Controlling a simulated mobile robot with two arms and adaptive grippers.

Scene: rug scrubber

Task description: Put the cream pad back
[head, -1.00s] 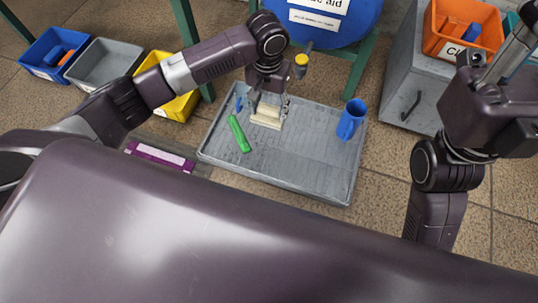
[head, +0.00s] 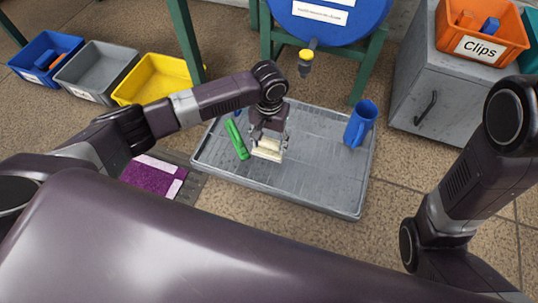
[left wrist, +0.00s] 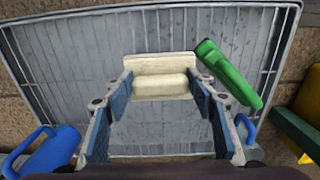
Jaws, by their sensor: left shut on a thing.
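The cream pad (head: 266,152) is a pale block with a flat, wider edge, over the left half of the grey ribbed tray (head: 310,180). My left gripper (head: 267,143) points down with its fingers closed on the pad's two ends. In the left wrist view the pad (left wrist: 160,80) sits between the blue-lined fingertips, with the tray behind it. I cannot tell whether the pad touches the tray. My right arm is at the right, but its gripper is out of the picture.
A green-handled tool (head: 236,140) lies left of the pad. A blue jug (head: 360,123) stands at the tray's right. A purple and white rug (head: 150,178) lies left of the tray. Blue, grey and yellow bins (head: 155,80) stand behind. A Clips bin (head: 483,47) tops a grey cabinet.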

